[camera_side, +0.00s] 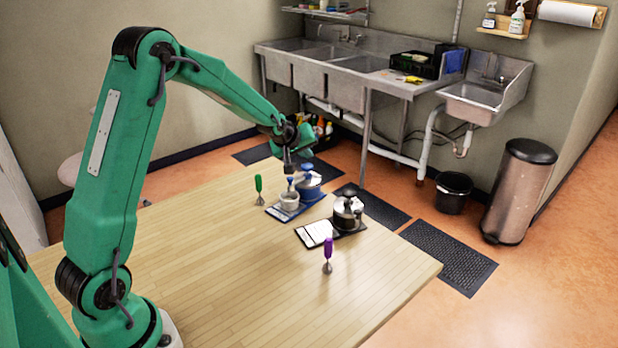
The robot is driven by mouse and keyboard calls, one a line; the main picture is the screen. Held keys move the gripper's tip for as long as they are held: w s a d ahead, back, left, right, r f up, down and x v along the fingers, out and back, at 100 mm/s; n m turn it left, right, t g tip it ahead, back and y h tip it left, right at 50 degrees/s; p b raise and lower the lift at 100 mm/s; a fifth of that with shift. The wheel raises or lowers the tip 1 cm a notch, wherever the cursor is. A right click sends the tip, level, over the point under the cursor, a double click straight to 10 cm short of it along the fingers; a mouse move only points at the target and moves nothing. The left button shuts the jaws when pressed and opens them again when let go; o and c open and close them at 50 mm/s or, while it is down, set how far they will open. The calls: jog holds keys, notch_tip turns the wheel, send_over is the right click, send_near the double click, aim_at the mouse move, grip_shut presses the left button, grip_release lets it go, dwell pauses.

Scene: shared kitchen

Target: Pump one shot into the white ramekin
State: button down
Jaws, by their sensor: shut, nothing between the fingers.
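A small white ramekin (289,201) stands on a blue tray (280,213) towards the far right of the wooden table. Behind it on the right is a grey metal container with a blue top (311,181). A small blue knob or spout tip (290,184) shows just above the ramekin. My gripper (289,168) is shut and empty, pointing down above the ramekin and this blue part. I cannot tell whether it touches the blue part.
A black tray (304,236) with a black-lidded metal container (347,211) lies to the right. A green-handled tool (258,187) and a purple-handled tool (328,250) stand upright on the table (230,285). The table's near middle is clear.

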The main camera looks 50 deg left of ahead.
aim_at(306, 167)
jog(key=shift+r, duration=2.8)
jog(key=s+d+r+m+g+h, duration=0.1)
jog(key=s+d+r+m, duration=0.25)
jog(key=s+d, duration=0.35)
jog(key=s+d+r+m+h, duration=0.1)
jog(key=s+d+r+m, duration=0.1)
jog(key=s+d+r, duration=0.45)
jog(key=s+d+f+m+g, duration=0.1)
jog(key=s+d+f+m, duration=0.1)
jog(key=s, duration=0.8)
jog(key=s+d+f+m+g, duration=0.1)
jog(key=s+m, duration=0.3)
jog(key=s, duration=0.7)
jog(key=shift+d+f+h, duration=0.4)
jog(key=shift+d, duration=0.4)
